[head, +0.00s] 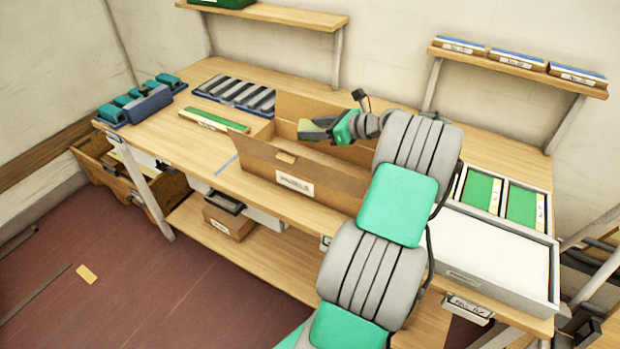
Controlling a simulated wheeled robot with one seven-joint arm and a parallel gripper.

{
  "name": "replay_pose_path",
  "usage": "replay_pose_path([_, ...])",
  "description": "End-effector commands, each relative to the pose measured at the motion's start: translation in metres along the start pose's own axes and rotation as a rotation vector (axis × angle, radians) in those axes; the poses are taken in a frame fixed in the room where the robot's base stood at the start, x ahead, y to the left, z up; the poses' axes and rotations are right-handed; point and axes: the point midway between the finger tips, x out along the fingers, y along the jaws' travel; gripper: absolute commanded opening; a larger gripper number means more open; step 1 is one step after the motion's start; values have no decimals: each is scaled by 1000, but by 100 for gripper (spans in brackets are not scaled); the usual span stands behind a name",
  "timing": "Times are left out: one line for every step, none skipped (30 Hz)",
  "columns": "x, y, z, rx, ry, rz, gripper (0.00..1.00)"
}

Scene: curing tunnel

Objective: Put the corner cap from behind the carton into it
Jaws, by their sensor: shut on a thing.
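The open brown carton (262,164) stands on the workbench with a white label on its front wall. My gripper (310,131) is over the carton's opening, reaching in from the right. It is shut on a small yellowish piece (316,123), likely the corner cap, of which only part shows between the dark fingers. I cannot tell how far above the carton's floor it is. A small tan patch (286,157) shows at the top of the carton's front wall; I cannot tell what it is. The carton's inner floor is mostly hidden by its front wall and my arm.
A green-topped strip (214,120) and a blue rack of grey bars (236,95) lie left of the carton. Teal parts (140,97) sit at the bench's left end. A white tray (490,254) stands at right. A yellowish piece (87,274) lies on the floor.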

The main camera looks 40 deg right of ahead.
Motion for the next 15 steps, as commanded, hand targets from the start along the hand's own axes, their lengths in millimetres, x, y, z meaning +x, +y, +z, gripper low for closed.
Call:
replay_pose_path([4,0,-10,4,0,0,14])
replay_pose_path([6,1,-14,6,0,1,14])
replay_pose_path([9,1,-22,8,0,2,14])
replay_pose_path([12,1,-28,7,1,2,14])
replay_pose_path([15,1,-34,6,1,2,14])
replay_pose_path([18,2,-42,5,1,3,14])
replay_pose_path([20,2,-46,4,1,4,14])
replay_pose_path([22,2,-49,3,0,3,14])
replay_pose_path([24,2,-53,1,0,3,14])
replay_pose_path([25,2,-56,1,0,4,14])
replay_pose_path([27,2,-60,2,0,4,14])
replay_pose_path([29,2,-66,4,0,4,14])
replay_pose_path([31,2,-71,4,0,4,14])
replay_pose_path([34,2,-76,4,0,4,14])
replay_pose_path([36,2,-83,4,1,4,14])
